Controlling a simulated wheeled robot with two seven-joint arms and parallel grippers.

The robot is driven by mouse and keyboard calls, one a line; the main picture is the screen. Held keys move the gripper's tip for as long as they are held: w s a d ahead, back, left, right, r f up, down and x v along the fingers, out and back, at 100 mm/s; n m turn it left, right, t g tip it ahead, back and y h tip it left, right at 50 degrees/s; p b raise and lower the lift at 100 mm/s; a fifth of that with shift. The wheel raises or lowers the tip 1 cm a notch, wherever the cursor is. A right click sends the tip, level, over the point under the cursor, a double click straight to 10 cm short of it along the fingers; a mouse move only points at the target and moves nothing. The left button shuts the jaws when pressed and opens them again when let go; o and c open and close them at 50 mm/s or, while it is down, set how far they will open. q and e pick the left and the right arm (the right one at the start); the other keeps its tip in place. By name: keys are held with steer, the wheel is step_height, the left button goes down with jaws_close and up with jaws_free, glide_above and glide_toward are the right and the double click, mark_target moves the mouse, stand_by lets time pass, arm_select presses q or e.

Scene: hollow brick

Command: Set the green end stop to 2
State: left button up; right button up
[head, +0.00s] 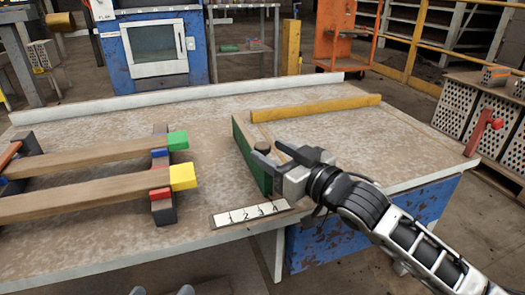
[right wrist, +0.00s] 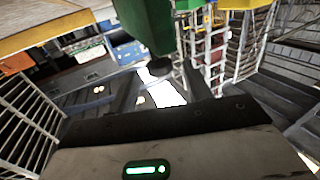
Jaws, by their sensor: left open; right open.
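The green end stop (head: 240,142) is a long green bar on the table, angled toward the white scale (head: 222,219) marked 1 to 4. Its near end lies behind the right half of the scale, around 3 to 4; the exact mark is unclear. A dark round knob (head: 262,147) stands at the bar. My right gripper (head: 275,160) is open at the knob and covers part of the bar; contact is unclear. The right wrist view shows the green bar (right wrist: 145,22) and the knob (right wrist: 159,66) between the fingers. My left gripper (head: 161,291) is open at the bottom edge, mostly out of frame.
A yellow rail (head: 315,107) lies behind the stop. At left, two wooden beams (head: 90,195) with green and yellow ends rest on dark supports with red and blue blocks. A pale ledge (head: 180,100) runs along the back. Table between beams and stop is bare.

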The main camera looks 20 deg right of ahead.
mark_target(267, 150)
steer(key=shift+x, duration=1.2)
arm_select(q)
steer(key=shift+w+d+r+h+b, duration=0.1)
steer(key=shift+r+h+b, duration=0.2)
steer(key=shift+r, duration=0.2)
arm_select(e)
steer(key=shift+w+a, duration=0.25)
steer(key=shift+w, duration=0.25)
jaws_close()
arm_select(q)
steer(key=a+f+m+y+p, duration=0.1)
steer(key=p, duration=0.3)
steer(key=shift+f+g+y, duration=0.3)
steer(key=shift+g, duration=0.1)
arm_select(e)
steer(key=a, duration=0.6)
steer(key=shift+s, duration=0.1)
